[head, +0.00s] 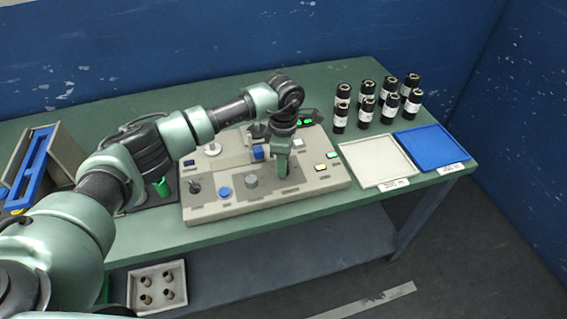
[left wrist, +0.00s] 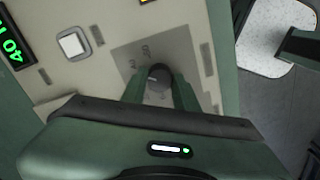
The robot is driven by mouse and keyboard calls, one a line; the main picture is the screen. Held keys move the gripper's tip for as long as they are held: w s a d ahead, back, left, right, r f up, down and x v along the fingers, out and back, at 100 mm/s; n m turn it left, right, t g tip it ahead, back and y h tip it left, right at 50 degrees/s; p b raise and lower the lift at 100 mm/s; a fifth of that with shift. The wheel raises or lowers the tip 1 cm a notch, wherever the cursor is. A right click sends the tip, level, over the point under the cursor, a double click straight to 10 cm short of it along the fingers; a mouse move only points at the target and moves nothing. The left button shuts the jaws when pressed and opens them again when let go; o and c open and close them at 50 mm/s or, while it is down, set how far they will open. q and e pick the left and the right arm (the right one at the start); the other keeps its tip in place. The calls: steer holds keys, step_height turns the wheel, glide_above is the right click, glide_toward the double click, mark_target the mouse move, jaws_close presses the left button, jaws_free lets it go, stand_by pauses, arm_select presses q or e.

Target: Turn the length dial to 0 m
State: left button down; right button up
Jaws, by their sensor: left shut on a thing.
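My left gripper (head: 282,172) reaches down onto the right part of the beige control panel (head: 215,211). In the left wrist view its green fingers (left wrist: 160,92) stand on both sides of a dark round dial (left wrist: 158,74) and are shut on it. The dial has a light pointer mark, and faint numerals that I cannot read surely are printed beside it. In the head view the gripper hides this dial. A black display with green digits (left wrist: 14,46), partly cut off, reads "40" and part of another character. My right gripper is not in view.
A grey knob (head: 251,182), a blue button (head: 225,192) and a black lever (head: 195,187) are on the panel left of the gripper. A white tray (head: 372,181), a blue tray (head: 430,147) and several black rolls (head: 366,110) stand to the right.

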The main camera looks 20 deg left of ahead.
arm_select(q)
steer(key=n+b, duration=0.1)
steer(key=n, duration=0.1)
steer(key=shift+n, duration=0.4)
steer(key=n+b, duration=0.1)
steer(key=n, duration=0.1)
steer(key=shift+n, duration=0.3)
steer(key=n+b, duration=0.1)
steer(key=n, duration=0.5)
steer(key=shift+b, duration=0.35)
steer(key=n, duration=0.5)
steer(key=shift+n, duration=0.4)
steer(key=n, duration=0.6)
steer(key=shift+r, duration=0.1)
steer(key=c, duration=1.1)
jaws_free()
